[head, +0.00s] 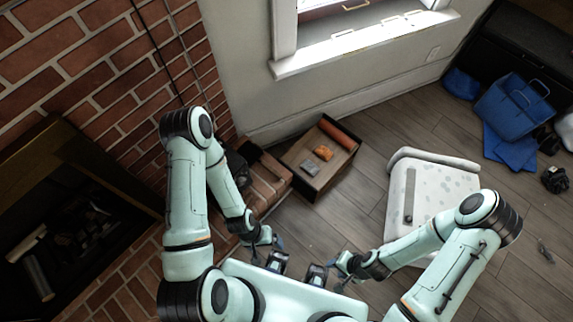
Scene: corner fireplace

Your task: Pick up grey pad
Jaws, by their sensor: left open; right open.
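A small grey pad (311,168) lies inside an open brown box (302,189) on the floor, near the middle of the head view. My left gripper (279,243) is open and empty, below and left of the box in the picture. My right gripper (333,265) is open and empty, further below the box. Both are well apart from the pad. The fingers are small and partly dark in this view.
In the box, an orange item (323,153) lies beside the pad, and a reddish-brown roll (339,134) lies along the far side. Brick hearth (265,178) borders the box's left. Blue bags (515,106) lie at far right.

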